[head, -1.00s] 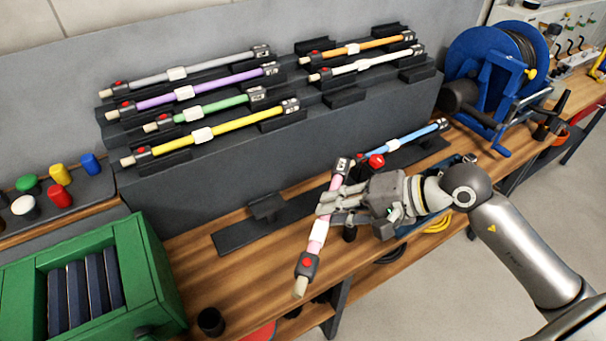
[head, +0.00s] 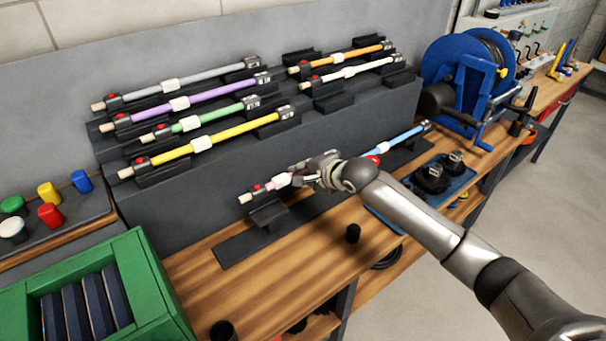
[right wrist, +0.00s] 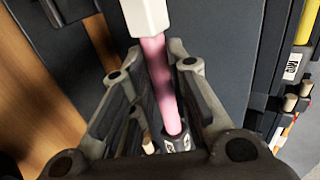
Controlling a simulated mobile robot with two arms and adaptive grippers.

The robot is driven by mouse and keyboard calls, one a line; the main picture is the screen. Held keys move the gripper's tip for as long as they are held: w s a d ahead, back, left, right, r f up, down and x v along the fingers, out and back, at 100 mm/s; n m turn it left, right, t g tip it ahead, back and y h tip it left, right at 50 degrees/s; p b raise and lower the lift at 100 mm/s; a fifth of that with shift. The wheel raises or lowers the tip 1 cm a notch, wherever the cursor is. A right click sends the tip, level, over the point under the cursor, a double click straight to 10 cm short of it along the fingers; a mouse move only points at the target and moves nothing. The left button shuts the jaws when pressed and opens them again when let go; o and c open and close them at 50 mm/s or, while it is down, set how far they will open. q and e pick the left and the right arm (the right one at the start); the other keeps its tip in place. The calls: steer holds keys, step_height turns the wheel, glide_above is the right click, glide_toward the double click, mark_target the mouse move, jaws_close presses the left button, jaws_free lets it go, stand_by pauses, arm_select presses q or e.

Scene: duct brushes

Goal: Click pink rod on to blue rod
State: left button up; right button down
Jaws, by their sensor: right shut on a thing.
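The pink rod (head: 279,181) lies roughly along the low dark stand in the head view. Its cream tip and red button are at the left, above or in the stand's left cradle (head: 268,214); I cannot tell if it touches. My right gripper (head: 312,174) is shut on the pink rod and hides its right part. In the right wrist view the pink rod (right wrist: 160,80) runs between the fingers, with a white collar above and a dark labelled end below. The blue rod (head: 404,139) rests on the stand's right side. My arm hides its left end and the joint area.
Yellow (head: 215,140), green, purple, grey, orange and white rods rest on the stepped rack behind. A green box (head: 150,270) stands at front left, a blue reel (head: 465,80) at back right. A blue tray with dark parts (head: 440,178) lies beside my arm.

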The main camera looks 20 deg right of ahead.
arm_select(q)
steer(key=shift+a+f+b, duration=0.1)
steer(key=shift+f+b, duration=1.3)
arm_select(e)
step_height(320, 180, down, 6)
steer(key=shift+d+f, duration=0.2)
steer(key=shift+d, duration=0.1)
steer(key=shift+w, duration=0.1)
arm_select(q)
steer(key=shift+f+b, duration=0.35)
arm_select(e)
steer(key=shift+f, duration=0.2)
arm_select(q)
steer(key=shift+a+f, duration=0.15)
steer(key=shift+f, duration=0.05)
arm_select(e)
steer(key=shift+d, duration=0.2)
arm_select(q)
steer(key=shift+f+b, duration=0.45)
steer(key=shift+b, duration=0.2)
arm_select(e)
steer(key=shift+w+d, duration=0.2)
steer(key=shift+d, duration=0.45)
arm_select(q)
steer(key=shift+f+b, duration=1.05)
arm_select(e)
steer(key=shift+w+d, duration=0.25)
steer(key=shift+d, duration=0.35)
steer(key=shift+w+d, duration=0.2)
steer(key=shift+d, duration=0.4)
